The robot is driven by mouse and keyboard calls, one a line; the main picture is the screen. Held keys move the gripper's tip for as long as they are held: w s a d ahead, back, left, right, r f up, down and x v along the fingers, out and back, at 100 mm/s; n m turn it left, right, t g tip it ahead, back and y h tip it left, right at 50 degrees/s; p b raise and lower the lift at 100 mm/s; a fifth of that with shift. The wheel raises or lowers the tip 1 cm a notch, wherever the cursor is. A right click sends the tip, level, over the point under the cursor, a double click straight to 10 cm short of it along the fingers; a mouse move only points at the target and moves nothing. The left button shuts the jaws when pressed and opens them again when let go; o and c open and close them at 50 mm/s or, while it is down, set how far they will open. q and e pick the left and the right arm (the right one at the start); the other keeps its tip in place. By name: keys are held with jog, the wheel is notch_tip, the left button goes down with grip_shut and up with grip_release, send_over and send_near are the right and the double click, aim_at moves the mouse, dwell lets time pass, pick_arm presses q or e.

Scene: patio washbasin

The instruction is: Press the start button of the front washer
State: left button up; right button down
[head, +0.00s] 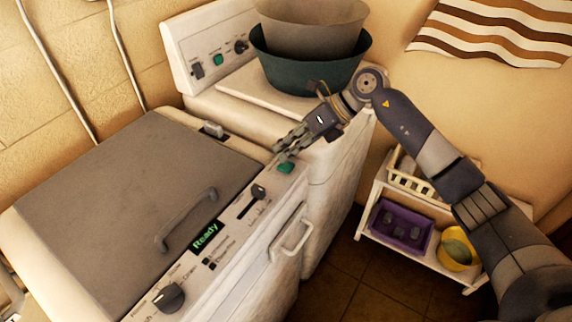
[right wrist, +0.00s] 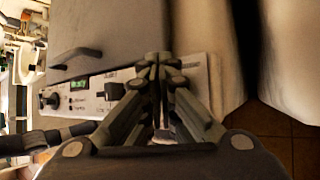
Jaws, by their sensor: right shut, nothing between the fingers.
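The front washer (head: 110,190) is a white machine with a grey lid and a dark lid handle. Its control panel has a knob, a lit display (head: 205,236) reading "Ready", a slider and a round green start button (head: 285,168) at the panel's far end. My right gripper (head: 279,148) is shut and empty, its fingertips right by the green button, just above it in the picture. I cannot tell whether they touch it. In the right wrist view the shut fingers (right wrist: 157,62) are over the panel (right wrist: 120,88), and the green button is hidden. My left gripper is not in view.
A second white washer (head: 220,95) stands behind, with its own green button and two stacked basins (head: 310,70) on top. A white shelf (head: 370,215) with a purple crate (head: 376,228) and a yellow bucket (head: 462,250) stands to the right. Open tiled floor lies between.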

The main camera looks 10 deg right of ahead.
jog(key=shift+f, duration=0.35)
jog(key=shift+f+b, duration=0.5)
jog(key=shift+b, duration=0.2)
dwell(0.9)
jog(key=shift+r+p, duration=0.45)
jog(key=shift+r, duration=0.45)
jog(key=shift+r+p, duration=1.45)
jog(key=shift+r, duration=1.1)
